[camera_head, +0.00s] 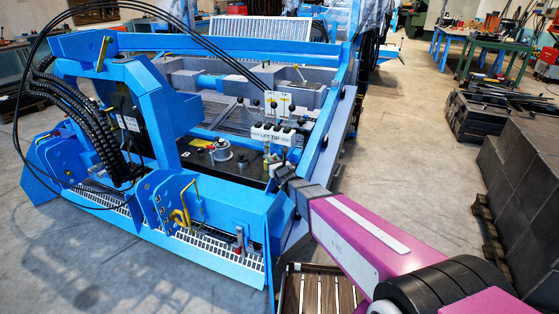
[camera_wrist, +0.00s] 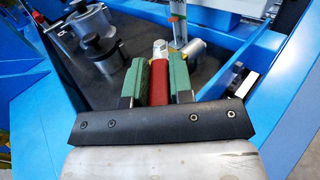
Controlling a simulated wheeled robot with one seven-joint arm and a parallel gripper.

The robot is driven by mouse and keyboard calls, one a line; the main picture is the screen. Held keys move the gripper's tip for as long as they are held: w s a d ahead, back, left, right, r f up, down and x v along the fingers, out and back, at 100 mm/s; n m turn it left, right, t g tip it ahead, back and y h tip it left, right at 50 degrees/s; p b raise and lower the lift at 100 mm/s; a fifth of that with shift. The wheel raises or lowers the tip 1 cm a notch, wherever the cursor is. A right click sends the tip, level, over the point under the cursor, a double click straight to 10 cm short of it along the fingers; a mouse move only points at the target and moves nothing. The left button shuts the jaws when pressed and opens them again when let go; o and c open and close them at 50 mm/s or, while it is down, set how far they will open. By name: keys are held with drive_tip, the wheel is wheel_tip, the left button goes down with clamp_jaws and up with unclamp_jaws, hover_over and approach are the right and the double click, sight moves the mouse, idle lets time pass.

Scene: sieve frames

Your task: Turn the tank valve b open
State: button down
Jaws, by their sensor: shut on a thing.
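A red valve handle (camera_wrist: 159,88) lies between the green finger pads of my gripper (camera_wrist: 160,70) in the wrist view. The pads press on it from both sides, so the gripper is shut on it. A pale metal fitting (camera_wrist: 160,47) stands just beyond the handle's far end. No letter on this valve is readable, so I cannot tell if it is valve b. In the head view my gripper (camera_head: 281,172) reaches the right side of the blue machine, below the lever block marked LIFT TIP (camera_head: 273,135); the handle there is mostly hidden.
Black-capped metal fittings (camera_wrist: 97,50) stand left of the fingers on a dark plate. A blue frame beam (camera_wrist: 253,52) runs close on the right. In the head view, dark blocks (camera_head: 522,165) stand at the right; open floor (camera_head: 415,150) lies between them and the machine.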

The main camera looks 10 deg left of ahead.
idle(0.4)
drive_tip(key=c, duration=1)
unclamp_jaws()
drive_tip(key=shift+s, duration=0.15)
drive_tip(key=v, duration=1)
drive_tip(key=shift+s, duration=0.25)
drive_tip(key=shift+d, duration=0.15)
